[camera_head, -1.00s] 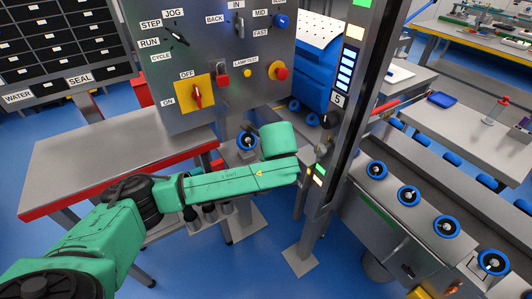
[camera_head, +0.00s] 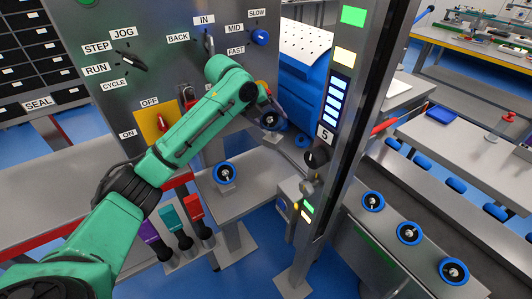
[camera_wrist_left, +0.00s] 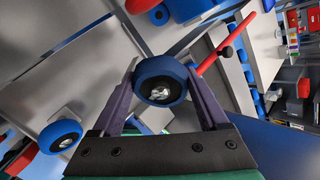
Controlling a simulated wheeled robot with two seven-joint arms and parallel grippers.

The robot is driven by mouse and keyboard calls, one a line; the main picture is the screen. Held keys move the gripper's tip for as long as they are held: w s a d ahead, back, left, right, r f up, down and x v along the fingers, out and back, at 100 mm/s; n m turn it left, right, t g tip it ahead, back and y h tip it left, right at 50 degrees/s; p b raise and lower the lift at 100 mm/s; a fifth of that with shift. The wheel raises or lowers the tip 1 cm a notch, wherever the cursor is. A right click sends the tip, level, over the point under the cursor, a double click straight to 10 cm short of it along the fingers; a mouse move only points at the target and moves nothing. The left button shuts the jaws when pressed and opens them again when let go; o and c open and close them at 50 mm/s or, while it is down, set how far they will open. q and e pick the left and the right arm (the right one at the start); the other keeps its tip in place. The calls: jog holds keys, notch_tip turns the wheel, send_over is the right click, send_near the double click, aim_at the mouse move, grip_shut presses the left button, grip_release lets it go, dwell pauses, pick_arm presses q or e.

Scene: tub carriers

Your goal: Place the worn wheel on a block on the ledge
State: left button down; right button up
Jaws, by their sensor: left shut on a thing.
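My left gripper (camera_head: 264,104) is shut on a blue-rimmed wheel (camera_head: 270,121) with a dark hub, in front of the big control panel. In the left wrist view the held wheel (camera_wrist_left: 161,82) sits between the two purple fingers. Whether its rim is worn cannot be told. A similar wheel (camera_head: 224,172) rests on a small grey block (camera_head: 228,188) on the grey ledge (camera_head: 245,202), lower left of the held one; it also shows in the left wrist view (camera_wrist_left: 60,135). Whether the held wheel touches anything below is unclear. My right gripper is not in view.
The control panel (camera_head: 100,70) with knobs stands close behind my left arm. A metal post (camera_head: 345,120) with lit buttons rises right of the ledge. Several coloured handles (camera_head: 170,215) stand in front of the ledge. More wheels (camera_head: 409,233) sit along the right rail.

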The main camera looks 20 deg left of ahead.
aim_at(268, 137)
pick_arm(q)
jog(key=f, duration=0.6)
jog(key=shift+w+d+p, duration=0.1)
jog(key=shift+w+p, duration=0.15)
jog(key=shift+p, duration=0.05)
jog(key=f, duration=0.1)
jog(key=w+f, duration=0.1)
jog(key=f, duration=0.1)
jog(key=shift+f, duration=0.15)
jog(key=f, duration=0.3)
jog(key=shift+s+f+p, duration=0.2)
jog(key=shift+s+p, duration=0.1)
jog(key=shift+p, duration=0.1)
jog(key=shift+f, duration=0.1)
grip_release()
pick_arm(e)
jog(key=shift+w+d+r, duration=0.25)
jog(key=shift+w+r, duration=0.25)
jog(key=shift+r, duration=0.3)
